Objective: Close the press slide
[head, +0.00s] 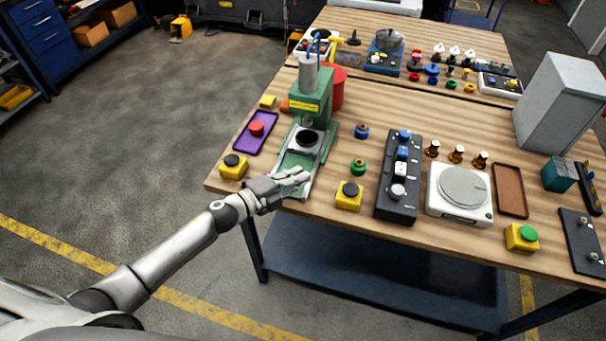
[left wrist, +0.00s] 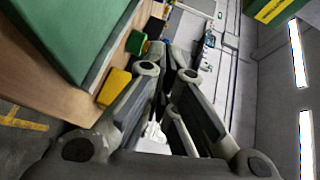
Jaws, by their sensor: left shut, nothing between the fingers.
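The green press (head: 313,92) stands at the left end of the workbench, with a metal cylinder and blue hoses on top. Its slide (head: 297,160) sticks out of the press toward the front edge of the table, with a dark round piece (head: 307,138) near its inner end. My left gripper (head: 305,174) is shut and empty, at the front end of the slide, and hides part of it. I cannot tell whether they touch. The shut fingers also show in the left wrist view (left wrist: 172,62). My right gripper is not in view.
A yellow button box (head: 233,167) and purple tray (head: 256,132) lie left of the slide. Another yellow button box (head: 348,196) stands to its right. A dark control panel (head: 399,178) and a white scale (head: 460,192) are farther right. The floor in front is clear.

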